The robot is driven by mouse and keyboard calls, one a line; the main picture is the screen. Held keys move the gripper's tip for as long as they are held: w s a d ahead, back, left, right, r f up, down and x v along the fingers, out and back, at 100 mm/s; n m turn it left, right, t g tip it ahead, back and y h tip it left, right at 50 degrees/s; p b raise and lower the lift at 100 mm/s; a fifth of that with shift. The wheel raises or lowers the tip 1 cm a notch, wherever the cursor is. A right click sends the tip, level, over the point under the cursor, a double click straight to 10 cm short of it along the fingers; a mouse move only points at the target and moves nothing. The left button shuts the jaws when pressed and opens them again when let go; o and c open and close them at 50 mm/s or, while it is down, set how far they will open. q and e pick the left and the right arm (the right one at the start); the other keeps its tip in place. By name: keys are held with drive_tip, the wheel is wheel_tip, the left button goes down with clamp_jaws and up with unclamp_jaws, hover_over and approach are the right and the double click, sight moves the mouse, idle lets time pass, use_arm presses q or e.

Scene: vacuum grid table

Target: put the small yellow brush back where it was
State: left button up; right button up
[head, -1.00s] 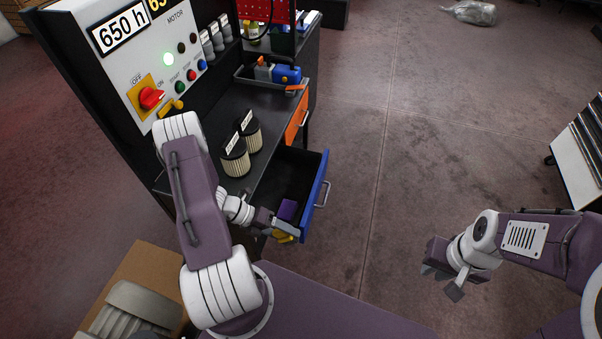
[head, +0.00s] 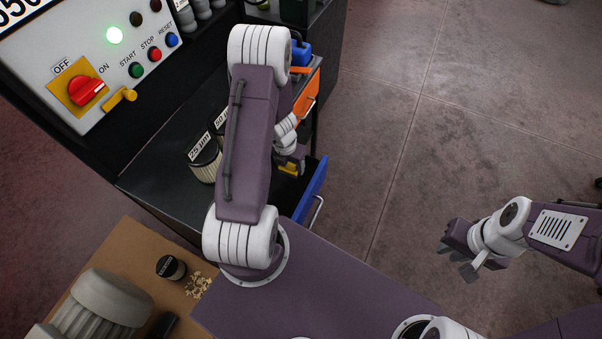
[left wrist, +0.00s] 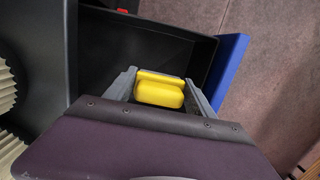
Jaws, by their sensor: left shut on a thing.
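The small yellow brush (head: 288,169) is held in my left gripper (head: 290,166). In the left wrist view its yellow body (left wrist: 160,91) sits between the two grey fingers, which are shut on it. Its bristles do not show. The gripper is over the open black drawer (left wrist: 130,55) with the blue front (head: 314,190). I cannot tell how high above the drawer floor the brush is. My left arm hides much of the drawer in the head view. My right gripper (head: 462,263) is open and empty over the floor at the right.
Labelled filters (head: 205,160) stand on the black bench top (head: 160,165) left of my arm. The control panel (head: 95,60) with a red switch rises behind. An orange-fronted drawer (head: 306,100) is beyond the blue one. A cardboard surface (head: 120,245) holds a small dark jar (head: 170,267) and crumbs.

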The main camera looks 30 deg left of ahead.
use_arm(q)
drive_tip(key=shift+w, duration=0.15)
drive_tip(key=shift+r, duration=0.15)
drive_tip(key=b, duration=0.7)
hover_over(292, 182)
drive_tip(key=f, duration=0.6)
drive_tip(key=shift+s+d+f, duration=0.1)
drive_tip(key=shift+s+f, duration=0.15)
drive_tip(key=shift+f, duration=0.15)
wheel_tip(292, 182, down, 4)
drive_tip(key=b, duration=0.3)
drive_tip(key=shift+b, duration=0.35)
drive_tip(key=shift+r+p, duration=0.3)
drive_tip(key=shift+r, duration=0.05)
drive_tip(key=shift+c, duration=0.6)
drive_tip(key=shift+f, duration=0.25)
drive_tip(key=o, duration=1.3)
drive_tip(key=shift+r, duration=0.1)
drive_tip(key=shift+r, duration=0.1)
